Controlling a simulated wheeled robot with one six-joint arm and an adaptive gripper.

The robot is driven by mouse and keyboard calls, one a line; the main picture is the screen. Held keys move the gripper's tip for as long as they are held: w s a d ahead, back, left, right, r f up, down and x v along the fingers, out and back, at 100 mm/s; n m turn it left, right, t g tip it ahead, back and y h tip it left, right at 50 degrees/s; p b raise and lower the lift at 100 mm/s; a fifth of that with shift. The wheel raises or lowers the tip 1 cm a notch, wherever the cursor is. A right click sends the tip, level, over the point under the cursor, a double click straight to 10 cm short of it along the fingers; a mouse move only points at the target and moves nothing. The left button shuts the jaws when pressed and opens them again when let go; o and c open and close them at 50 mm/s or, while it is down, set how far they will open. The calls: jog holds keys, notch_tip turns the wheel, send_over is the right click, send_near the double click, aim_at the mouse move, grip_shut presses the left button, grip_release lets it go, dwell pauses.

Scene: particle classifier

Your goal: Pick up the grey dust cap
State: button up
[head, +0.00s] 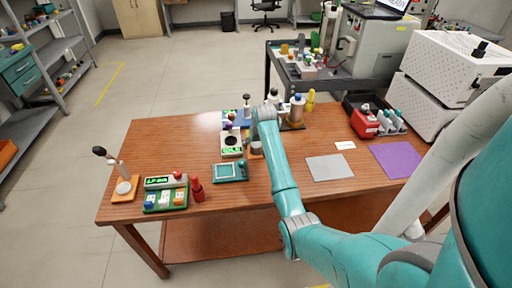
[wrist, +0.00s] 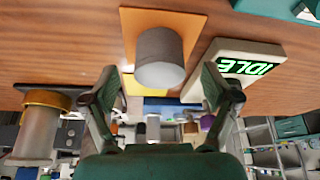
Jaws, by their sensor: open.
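The grey dust cap (wrist: 160,57) is a plain grey cylinder on an orange square pad (wrist: 190,28) on the wooden table. In the wrist view it stands ahead of my gripper (wrist: 161,76), near the middle of the opening. The two fingers are open, one on each side, and nothing is held. In the head view my arm reaches across the table and hides most of my gripper and the cap's surroundings.
A white device with a green IDLE display (wrist: 247,67) stands close to the pad on the right in the wrist view. A grey cylinder with a gold ring (wrist: 38,125) is at the left. A grey mat (head: 330,168) and a purple mat (head: 397,160) lie bare.

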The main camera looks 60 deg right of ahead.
jog(key=shift+w+d+f, duration=0.15)
jog(key=shift+w+f, duration=0.05)
jog(key=shift+f, duration=0.4)
jog(key=c, duration=1.1)
